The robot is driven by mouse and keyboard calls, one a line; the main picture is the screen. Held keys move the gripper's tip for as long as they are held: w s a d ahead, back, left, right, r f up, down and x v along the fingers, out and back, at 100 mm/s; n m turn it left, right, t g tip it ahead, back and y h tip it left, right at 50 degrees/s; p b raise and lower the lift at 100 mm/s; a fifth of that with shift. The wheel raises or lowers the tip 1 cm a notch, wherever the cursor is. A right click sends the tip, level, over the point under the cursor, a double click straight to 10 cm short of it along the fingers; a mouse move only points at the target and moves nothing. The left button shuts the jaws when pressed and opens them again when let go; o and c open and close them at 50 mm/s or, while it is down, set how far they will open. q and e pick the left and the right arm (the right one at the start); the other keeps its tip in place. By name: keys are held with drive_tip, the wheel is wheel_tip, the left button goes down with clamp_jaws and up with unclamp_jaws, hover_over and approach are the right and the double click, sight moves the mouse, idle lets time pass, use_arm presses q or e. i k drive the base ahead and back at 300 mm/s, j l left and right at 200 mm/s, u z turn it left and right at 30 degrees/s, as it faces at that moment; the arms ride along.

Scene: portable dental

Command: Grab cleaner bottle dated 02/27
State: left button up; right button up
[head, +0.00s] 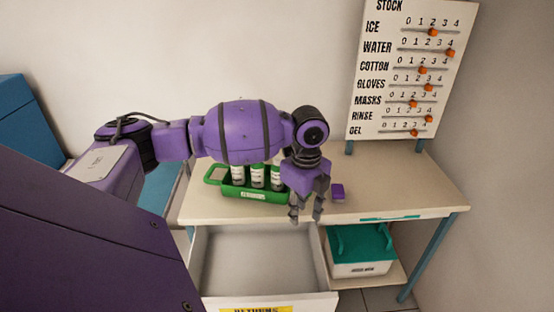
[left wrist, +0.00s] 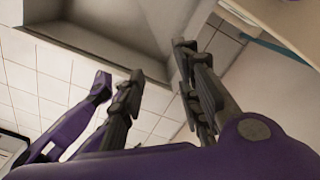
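Several small bottles with white labels stand upright in a green carrier (head: 212,178) on the desk; three show clearly, a left bottle (head: 237,174), a middle bottle (head: 257,177) and a right bottle (head: 276,178). Their tops are partly hidden behind my left arm, and any dates are too small to read. My left gripper (head: 305,216) points down, right of the carrier and near the desk's front edge. Its fingers are apart and nothing is between them; the left wrist view also shows this gripper (left wrist: 160,62) open and empty. My right gripper cannot be made out.
An open, empty-looking drawer (head: 258,262) with a yellow label juts out below the desk (head: 400,185). A white box with a teal lid (head: 360,255) sits on the lower shelf. A stock board (head: 405,70) stands behind.

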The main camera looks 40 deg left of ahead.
sight(277, 185)
drive_tip(key=i+j, duration=0.15)
drive_tip(key=j, duration=0.3)
drive_tip(key=i+j+z, duration=0.15)
drive_tip(key=j, duration=0.3)
drive_tip(key=i+j, duration=0.1)
drive_tip(key=j, duration=0.35)
drive_tip(key=z, duration=0.05)
